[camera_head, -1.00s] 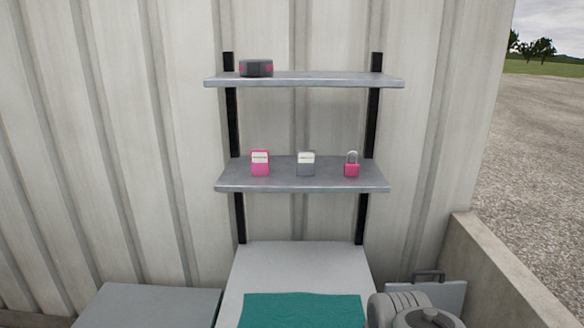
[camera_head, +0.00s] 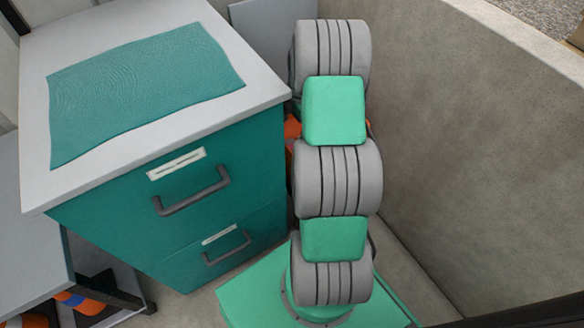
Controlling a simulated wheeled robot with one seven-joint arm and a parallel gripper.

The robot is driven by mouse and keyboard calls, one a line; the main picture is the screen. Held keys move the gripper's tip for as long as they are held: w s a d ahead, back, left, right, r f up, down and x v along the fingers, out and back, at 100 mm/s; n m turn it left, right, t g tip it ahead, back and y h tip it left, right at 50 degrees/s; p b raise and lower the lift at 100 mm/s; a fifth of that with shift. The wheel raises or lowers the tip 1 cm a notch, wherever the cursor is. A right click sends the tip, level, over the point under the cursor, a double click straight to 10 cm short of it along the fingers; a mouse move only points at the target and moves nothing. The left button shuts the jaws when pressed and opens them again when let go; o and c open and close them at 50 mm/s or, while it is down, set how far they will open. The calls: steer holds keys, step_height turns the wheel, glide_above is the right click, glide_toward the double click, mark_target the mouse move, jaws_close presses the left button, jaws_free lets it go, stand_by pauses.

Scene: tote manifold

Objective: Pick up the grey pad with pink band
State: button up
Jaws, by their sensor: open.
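The grey pad with pink band is not in view now. A second ago the head view showed a dark grey block with pink marks at the left of the top wall shelf, likely this pad. The shelves are now out of view. My arm, with grey ribbed joints and green links, rises at the middle right beside a cabinet. My gripper cannot be seen.
A teal drawer cabinet (camera_head: 180,215) with a pale top carries a teal mat (camera_head: 140,85). A grey bench (camera_head: 30,225) stands at left, with orange items (camera_head: 85,303) beneath. A concrete wall (camera_head: 470,150) closes the right side. A grey panel (camera_head: 270,35) leans behind.

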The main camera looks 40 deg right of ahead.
steer(key=f+b, duration=0.1)
steer(key=f, duration=0.2)
steer(key=f+b, duration=0.1)
steer(key=f, duration=0.2)
steer(key=f+b, duration=0.1)
steer(key=f, duration=0.2)
steer(key=shift+s+a+f, duration=0.25)
steer(key=shift+a+f, duration=0.05)
steer(key=shift+a, duration=0.05)
steer(key=shift+r, duration=0.1)
steer(key=shift+c, duration=0.2)
steer(key=shift+r, duration=0.1)
steer(key=c, duration=1.2)
